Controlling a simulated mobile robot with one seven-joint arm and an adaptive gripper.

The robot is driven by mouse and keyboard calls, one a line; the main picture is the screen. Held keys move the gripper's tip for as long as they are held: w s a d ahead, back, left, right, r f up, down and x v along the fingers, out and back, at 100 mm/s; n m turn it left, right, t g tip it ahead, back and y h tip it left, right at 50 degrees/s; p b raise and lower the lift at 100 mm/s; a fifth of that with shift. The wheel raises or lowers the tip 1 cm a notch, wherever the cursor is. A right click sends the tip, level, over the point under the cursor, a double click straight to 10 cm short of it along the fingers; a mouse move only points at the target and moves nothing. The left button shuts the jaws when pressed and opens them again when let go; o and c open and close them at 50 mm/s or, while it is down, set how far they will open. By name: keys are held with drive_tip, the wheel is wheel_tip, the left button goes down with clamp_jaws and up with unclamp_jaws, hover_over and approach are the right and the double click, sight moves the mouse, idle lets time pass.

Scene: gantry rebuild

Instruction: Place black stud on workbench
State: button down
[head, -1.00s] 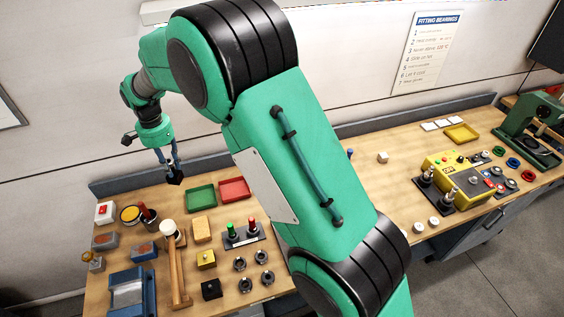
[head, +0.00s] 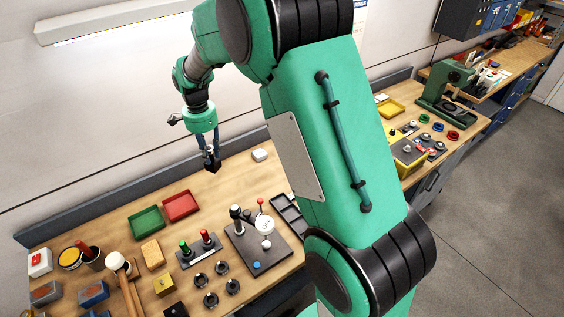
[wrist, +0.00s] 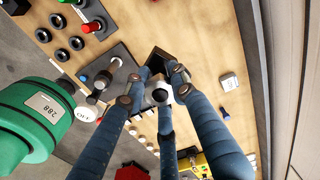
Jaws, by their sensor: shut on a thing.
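The black stud (wrist: 158,62) shows in the wrist view as a dark square block with a round metallic end towards me. My gripper (wrist: 153,84) has its blue fingers closed around it. In the head view the stud is a small dark shape at the tips of my gripper (head: 211,163). It appears to hang over the back part of the workbench (head: 235,180), right of the red tray; I cannot tell its exact height. The fingers hide part of the stud.
A red tray (head: 181,205) and a green tray (head: 146,221) lie left of my gripper. A white block (head: 260,155) is to its right. A dark fixture plate with a lever (head: 258,247) stands nearer the front. Bare wood lies between them.

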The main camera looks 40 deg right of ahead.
drive_tip(key=s+d+m, duration=0.2)
drive_tip(key=s+d, duration=0.2)
drive_tip(key=d, duration=0.3)
drive_tip(key=s+d+f+m+b, duration=0.1)
drive_tip(key=s+d+m, duration=0.1)
drive_tip(key=s+d, duration=0.35)
drive_tip(key=s+d+m, duration=0.1)
drive_tip(key=s+d, duration=0.2)
drive_tip(key=d, duration=0.6)
wheel_tip(320, 180, down, 16)
drive_tip(key=shift+s+d+m, duration=0.15)
drive_tip(key=shift+s+m, duration=0.1)
drive_tip(key=shift+m, duration=0.05)
drive_tip(key=w+d, duration=0.3)
drive_tip(key=w, duration=0.4)
drive_tip(key=w+d+f, duration=0.1)
drive_tip(key=w+d, duration=0.1)
drive_tip(key=w, duration=0.6)
drive_tip(key=shift+d+f, duration=0.25)
drive_tip(key=shift+d, duration=0.15)
drive_tip(key=shift+f, duration=0.1)
drive_tip(key=shift+f, duration=1.65)
